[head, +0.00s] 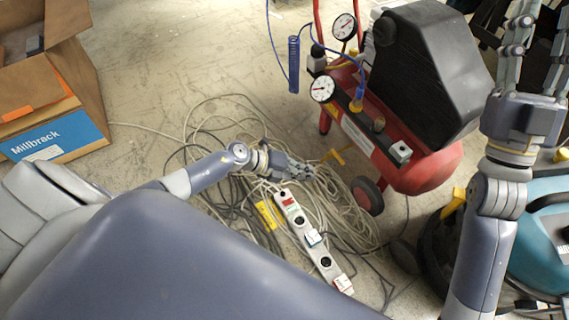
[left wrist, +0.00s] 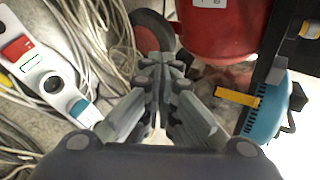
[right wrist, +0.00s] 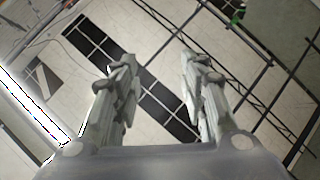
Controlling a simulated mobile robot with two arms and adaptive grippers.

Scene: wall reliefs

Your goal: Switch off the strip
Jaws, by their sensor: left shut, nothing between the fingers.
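The white power strip (head: 303,232) lies aslant on the cable-strewn floor, with a red switch (head: 288,201) at its upper end. The strip (left wrist: 48,78) and red switch (left wrist: 17,47) also show at the left of the left wrist view. Whether the switch is on or off I cannot tell. My left gripper (head: 312,172) is shut and empty, just above and right of the strip's switch end in the head view. Its closed fingertips (left wrist: 160,62) are apart from the switch in the left wrist view. My right gripper (right wrist: 155,65) is open and empty, held up at the right.
Tangled pale and dark cables (head: 235,140) surround the strip. A red compressor (head: 425,165) with a black wheel stands right of it. A teal machine (head: 540,225) is at the lower right, and a Millbrack box (head: 60,135) at the left. Bare floor (head: 180,60) lies behind.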

